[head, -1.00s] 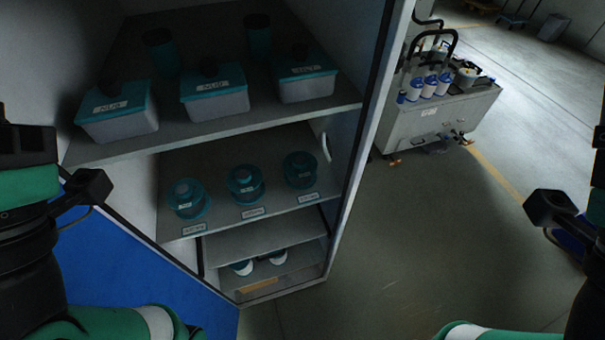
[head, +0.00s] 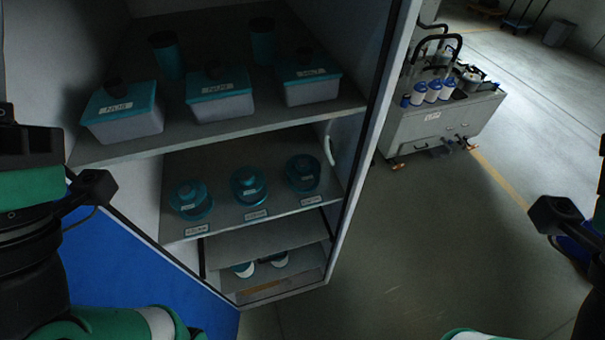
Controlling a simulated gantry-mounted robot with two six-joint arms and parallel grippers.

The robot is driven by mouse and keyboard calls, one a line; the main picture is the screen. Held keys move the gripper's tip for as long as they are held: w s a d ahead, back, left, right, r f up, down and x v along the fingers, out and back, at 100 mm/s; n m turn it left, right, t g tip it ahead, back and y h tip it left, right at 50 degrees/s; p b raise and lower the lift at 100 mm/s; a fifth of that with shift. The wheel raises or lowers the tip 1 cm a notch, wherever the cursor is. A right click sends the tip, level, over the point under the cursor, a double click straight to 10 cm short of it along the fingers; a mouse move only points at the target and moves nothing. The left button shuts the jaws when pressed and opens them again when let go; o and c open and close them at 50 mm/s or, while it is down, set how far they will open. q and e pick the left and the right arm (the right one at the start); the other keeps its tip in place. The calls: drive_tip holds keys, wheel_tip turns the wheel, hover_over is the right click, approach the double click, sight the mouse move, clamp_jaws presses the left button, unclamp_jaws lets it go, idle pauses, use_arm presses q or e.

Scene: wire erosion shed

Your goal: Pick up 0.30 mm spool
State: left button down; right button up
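Three teal spools stand in a row on the cabinet's middle shelf: a left spool (head: 190,200), a middle spool (head: 248,186) and a right spool (head: 302,173). Each has a small label on the shelf edge before it, too small to read, so I cannot tell which is 0.30 mm. My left arm is at the left edge, in front of the blue cabinet side; the dark part at its end is in view, but its fingers are not clear. My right arm is at the right edge, over the floor, well away from the shelf; its fingers are not clear either.
The upper shelf (head: 225,128) holds several teal-lidded boxes and dark teal cups. White-and-dark items sit on a lower shelf. The cabinet's right frame (head: 372,120) stands beside the spools. A grey cart (head: 435,130) with blue-white canisters stands beyond. The floor (head: 430,230) between is clear.

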use_arm(q)
drive_tip(key=c, duration=1.6)
unclamp_jaws()
drive_tip(key=shift+c, duration=0.9)
unclamp_jaws()
